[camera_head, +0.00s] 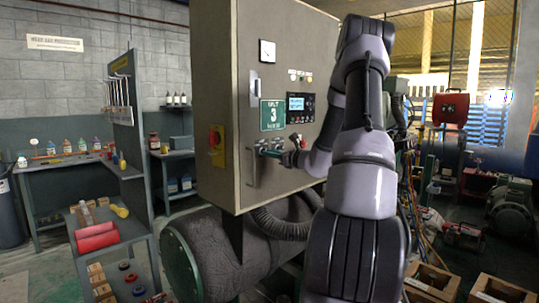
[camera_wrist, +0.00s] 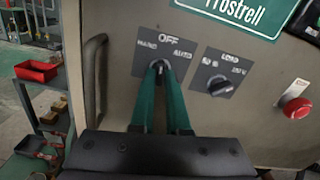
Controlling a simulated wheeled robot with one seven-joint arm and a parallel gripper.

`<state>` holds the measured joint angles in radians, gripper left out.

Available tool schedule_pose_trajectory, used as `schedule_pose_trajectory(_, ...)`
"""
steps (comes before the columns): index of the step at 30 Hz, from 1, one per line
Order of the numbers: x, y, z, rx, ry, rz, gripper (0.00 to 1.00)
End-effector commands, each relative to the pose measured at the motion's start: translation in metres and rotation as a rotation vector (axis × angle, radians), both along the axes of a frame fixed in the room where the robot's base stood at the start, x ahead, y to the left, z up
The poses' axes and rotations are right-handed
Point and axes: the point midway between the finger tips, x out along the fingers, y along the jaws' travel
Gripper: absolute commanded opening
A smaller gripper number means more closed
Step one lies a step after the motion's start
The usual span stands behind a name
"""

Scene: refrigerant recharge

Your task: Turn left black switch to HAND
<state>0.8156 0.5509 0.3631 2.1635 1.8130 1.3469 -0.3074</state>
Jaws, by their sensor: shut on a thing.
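The grey control cabinet (camera_head: 230,100) has a left black switch (camera_wrist: 159,66) on a dark plate marked HAND at left, OFF at top and AUTO at right. My gripper (camera_wrist: 160,70) has its two green fingers shut on this switch, one on each side. The fingers hide most of the knob, and its exact pointing is hard to tell; it looks roughly upright, toward OFF. In the head view my gripper (camera_head: 268,147) is against the cabinet's front, and the switch is hidden there.
A second black switch (camera_wrist: 221,86) is just right of my fingers, with a red push button (camera_wrist: 298,108) farther right. A metal door handle (camera_wrist: 95,75) stands out at left. A green sign (camera_head: 272,115) and a small display (camera_head: 300,107) are above.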

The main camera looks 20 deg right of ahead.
Motion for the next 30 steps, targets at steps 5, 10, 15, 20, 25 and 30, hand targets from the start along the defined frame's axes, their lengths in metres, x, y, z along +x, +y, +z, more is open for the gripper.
schedule_pose_trajectory(5,0.0011,-0.0014,0.0036,-0.023,-0.016,-0.003,0.0)
schedule_pose_trajectory(10,0.0012,-0.0009,0.0038,-0.053,-0.027,-0.003,0.0)
schedule_pose_trajectory(15,0.0013,-0.0009,0.0037,-0.191,-0.078,-0.003,0.0)
schedule_pose_trajectory(20,0.001,-0.002,0.0035,-0.207,-0.083,-0.005,0.0)
schedule_pose_trajectory(25,0.0011,-0.0019,0.0035,-0.237,-0.094,-0.005,0.0)
schedule_pose_trajectory(30,0.0012,-0.0017,0.0035,-0.375,-0.144,-0.004,0.0)
